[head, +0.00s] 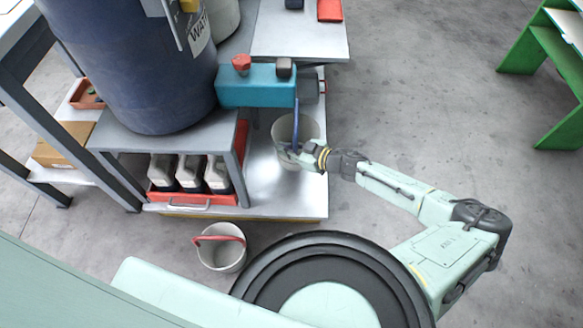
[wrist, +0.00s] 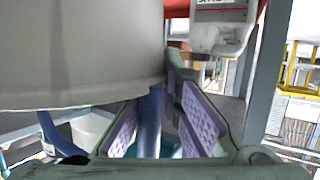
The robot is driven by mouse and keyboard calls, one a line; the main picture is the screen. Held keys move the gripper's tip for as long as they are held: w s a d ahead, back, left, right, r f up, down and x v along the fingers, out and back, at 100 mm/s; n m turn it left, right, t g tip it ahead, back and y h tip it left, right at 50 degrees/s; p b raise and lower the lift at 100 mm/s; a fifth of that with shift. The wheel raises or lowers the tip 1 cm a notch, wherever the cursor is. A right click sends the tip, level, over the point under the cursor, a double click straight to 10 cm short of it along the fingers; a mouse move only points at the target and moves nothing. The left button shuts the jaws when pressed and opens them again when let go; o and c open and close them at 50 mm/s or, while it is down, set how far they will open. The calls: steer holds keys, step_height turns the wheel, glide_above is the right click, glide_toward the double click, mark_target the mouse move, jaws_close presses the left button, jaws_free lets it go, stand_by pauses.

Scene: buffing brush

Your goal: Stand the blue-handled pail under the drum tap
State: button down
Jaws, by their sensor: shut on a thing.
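The blue-handled pail (head: 309,126) is pale grey and is beside the right end of the teal machine, over the shiny metal deck (head: 285,190). Its blue handle (head: 296,122) stands up. My gripper (head: 293,154) is shut on this handle. In the wrist view the handle (wrist: 151,122) runs between the jaws, and the pail's wall (wrist: 80,50) fills the upper left. I cannot tell whether the pail touches the deck. The large dark blue drum (head: 140,70) stands on a grey stand at the left. I cannot make out its tap.
A red-handled pail (head: 221,254) stands on the floor. Several jugs (head: 190,174) sit in a red tray under the stand. Floor at the right is clear up to a green rack (head: 520,62).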

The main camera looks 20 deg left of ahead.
step_height(320, 180, down, 4)
steer(key=shift+f+b, duration=0.1)
steer(key=shift+b, duration=0.75)
steer(key=shift+f, duration=2.25)
steer(key=c, duration=1.8)
jaws_free()
steer(key=shift+p+v, duration=1)
steer(key=shift+v, duration=5.1)
